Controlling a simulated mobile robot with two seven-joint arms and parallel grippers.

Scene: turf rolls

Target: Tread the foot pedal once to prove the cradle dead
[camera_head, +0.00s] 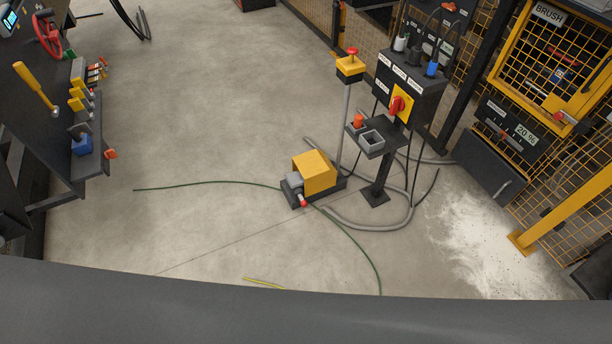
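The foot pedal (293,184) sits on the concrete floor near the middle of the head view. It has a yellow hood (315,172), a dark base and a grey pedal plate at its left front. A small red-tipped part (304,202) shows at its front edge. I cannot tell whether the plate is pressed. The cradle cannot be clearly made out. Neither of my grippers is in view.
A control post (407,75) with a red rotary switch (397,106) stands behind the pedal, near an emergency-stop post (350,66). Hoses and a green cable (215,183) lie around the pedal. A lever console (85,110) stands left, yellow mesh fencing (555,70) right. Floor left of the pedal is mostly clear.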

